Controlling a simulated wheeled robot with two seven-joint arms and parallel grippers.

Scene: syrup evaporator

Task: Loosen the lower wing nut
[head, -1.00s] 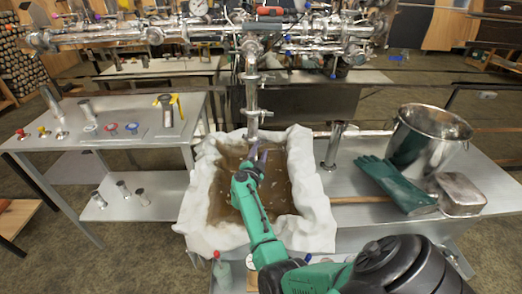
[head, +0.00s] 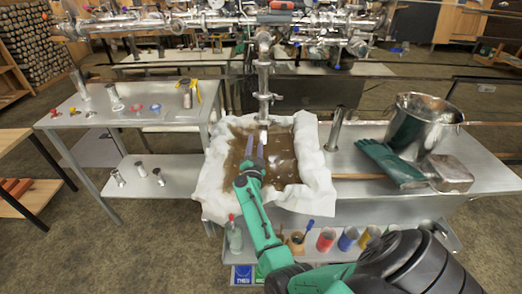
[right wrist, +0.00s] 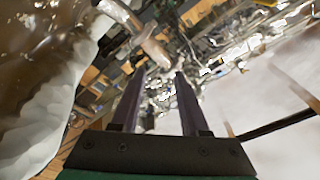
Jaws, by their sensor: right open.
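A shiny vertical pipe (head: 264,75) hangs from the pipework over the trough. A lower clamp (head: 264,97) sits around it, with a small piece sticking out to the right; I cannot tell clearly whether this is the lower wing nut. My right gripper (head: 254,146) is open and empty, its purple-grey fingers pointing up beside the pipe's lower end, below the clamp. In the right wrist view, the open gripper (right wrist: 155,80) has blurred metalwork beyond its fingers and a metal pipe piece (right wrist: 145,40) at upper left. My left gripper is not in view.
A trough with a white, crumpled rim (head: 316,180) holds brown liquid below the pipe. A steel table (head: 160,128) with small fittings stands left.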

